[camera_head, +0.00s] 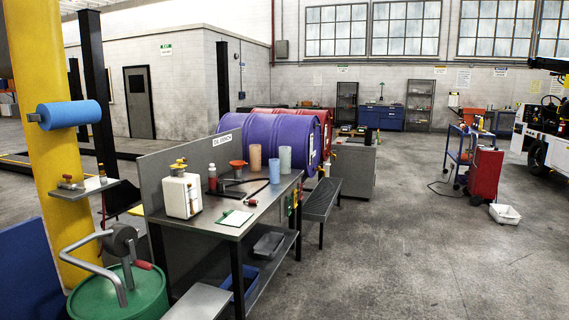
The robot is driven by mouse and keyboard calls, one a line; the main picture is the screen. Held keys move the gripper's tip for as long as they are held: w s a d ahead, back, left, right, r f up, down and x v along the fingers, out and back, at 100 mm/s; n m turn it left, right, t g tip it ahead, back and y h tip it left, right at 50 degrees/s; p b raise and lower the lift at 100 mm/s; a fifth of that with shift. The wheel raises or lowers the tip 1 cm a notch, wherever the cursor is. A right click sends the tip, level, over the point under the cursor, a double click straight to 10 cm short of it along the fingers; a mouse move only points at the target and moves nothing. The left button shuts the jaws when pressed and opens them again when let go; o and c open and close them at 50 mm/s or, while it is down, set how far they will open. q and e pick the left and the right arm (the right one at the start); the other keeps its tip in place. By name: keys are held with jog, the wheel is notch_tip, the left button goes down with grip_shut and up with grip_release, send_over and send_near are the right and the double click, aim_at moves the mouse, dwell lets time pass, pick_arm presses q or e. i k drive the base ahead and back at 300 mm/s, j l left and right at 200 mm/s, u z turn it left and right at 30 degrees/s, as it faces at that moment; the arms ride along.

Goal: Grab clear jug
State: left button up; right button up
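A pale, squarish jug-like container (176,197) with yellow tops stands upright on the oil bench (262,212). I cannot tell whether it is clear. Three upright, cup-like containers stand toward the bench's far end: a salmon one (256,158), a blue one (274,171) and a pale green one (286,160). They look somewhat translucent, but I cannot tell whether any is the clear jug. Neither of my grippers is in view.
A green drum (146,293) with a hand pump stands at the lower left, beside a yellow post (48,150). Purple drums (262,136) lie behind the bench. A red cabinet (486,177) and white tray (504,214) are at right. The floor (410,260) right of the bench is clear.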

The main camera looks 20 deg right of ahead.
aim_at(284, 152)
jog(key=i+l+z, duration=0.3)
jog(key=i+l, duration=0.15)
jog(key=i+l+z, duration=0.3)
jog(key=i, duration=0.35)
jog(key=i+l+z, duration=0.1)
jog(key=i+z, duration=0.15)
jog(key=i, duration=0.35)
jog(key=i+z, duration=0.3)
jog(key=i, duration=0.3)
jog(key=i+u, duration=0.1)
jog(key=i, duration=0.6)
jog(key=i+l, duration=0.15)
jog(key=i, duration=0.6)
jog(key=i+l+u, duration=0.15)
jog(key=i, duration=0.55)
